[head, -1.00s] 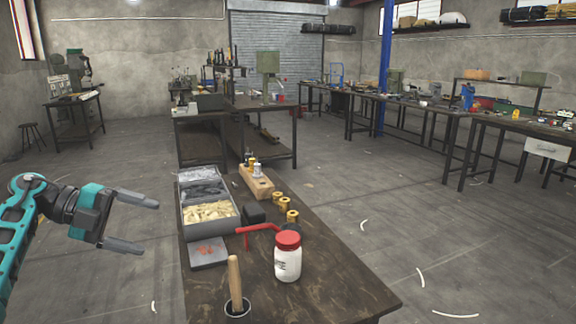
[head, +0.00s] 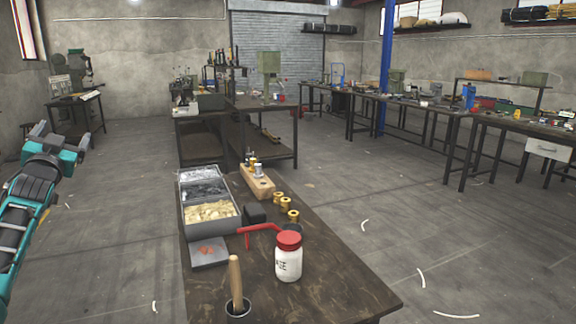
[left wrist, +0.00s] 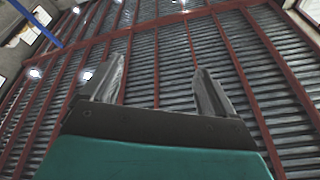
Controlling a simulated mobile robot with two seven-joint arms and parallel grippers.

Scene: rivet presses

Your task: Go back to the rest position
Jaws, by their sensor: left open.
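My left arm shows at the left edge of the head view, folded upward, with the left gripper (head: 42,132) at its raised end, left of the table and clear of it. In the left wrist view the left gripper (left wrist: 155,82) points up at the ceiling, its two fingers apart and nothing between them. My right gripper is not in view.
The near wooden table (head: 330,270) holds a parts box (head: 184,222), a white jar with red lid (head: 288,262), a wooden handle in a cup (head: 236,280), a wooden block (head: 257,183) and brass pieces (head: 293,215). Floor around it is free.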

